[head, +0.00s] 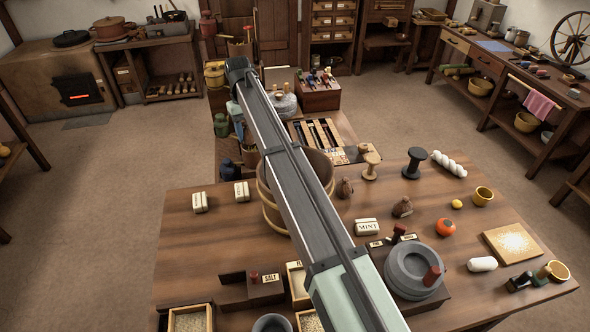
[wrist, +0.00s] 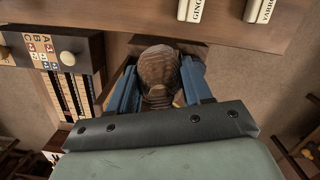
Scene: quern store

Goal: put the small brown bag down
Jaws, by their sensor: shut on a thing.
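My gripper (wrist: 160,82) shows in the wrist view with its blue fingers shut on the small brown bag (wrist: 158,62), one finger on each side of it. The bag looks rounded and ribbed. A brown wooden surface shows just past the bag; I cannot tell whether the bag touches it. In the head view my arm reaches over the table's far edge, and the gripper and held bag cannot be made out clearly behind it.
The wooden table (head: 190,255) carries lettered blocks (head: 200,202), a large wooden tub (head: 268,205), spools (head: 414,162) and a stone quern (head: 412,272). In the wrist view, a lettered board (wrist: 48,50) with a round knob lies left of the gripper. Open floor (head: 100,190) lies left of the table.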

